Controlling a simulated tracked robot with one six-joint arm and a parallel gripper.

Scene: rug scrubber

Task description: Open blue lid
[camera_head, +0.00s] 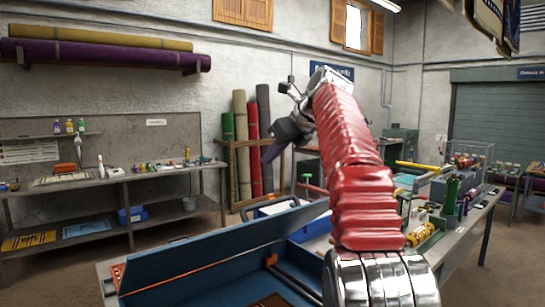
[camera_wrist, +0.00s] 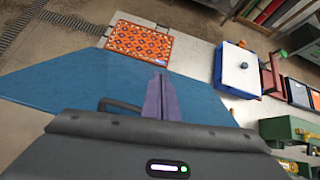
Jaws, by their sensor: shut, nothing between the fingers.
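The blue lid (camera_head: 215,252) is a broad flat panel, standing raised and tilted at the near edge of the workbench. The open inside of its blue box (camera_head: 305,268) shows below and to the right, with an orange-and-black strut or handle (camera_head: 271,260) inside. My gripper (camera_head: 270,156) is up above and behind the lid, pointing down to the left. In the wrist view its purple fingers (camera_wrist: 160,92) are together and empty, in front of the blue lid (camera_wrist: 70,85). I cannot tell the gap between fingertips and lid; they do not appear to hold it.
An orange patterned rug (camera_wrist: 138,40) lies beyond the lid in the wrist view. A blue bin with a white top (camera_wrist: 238,70) stands to its right. The cluttered workbench (camera_head: 455,232) extends to the right, with a green bottle (camera_head: 450,195). Rolled rugs (camera_head: 252,140) stand behind.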

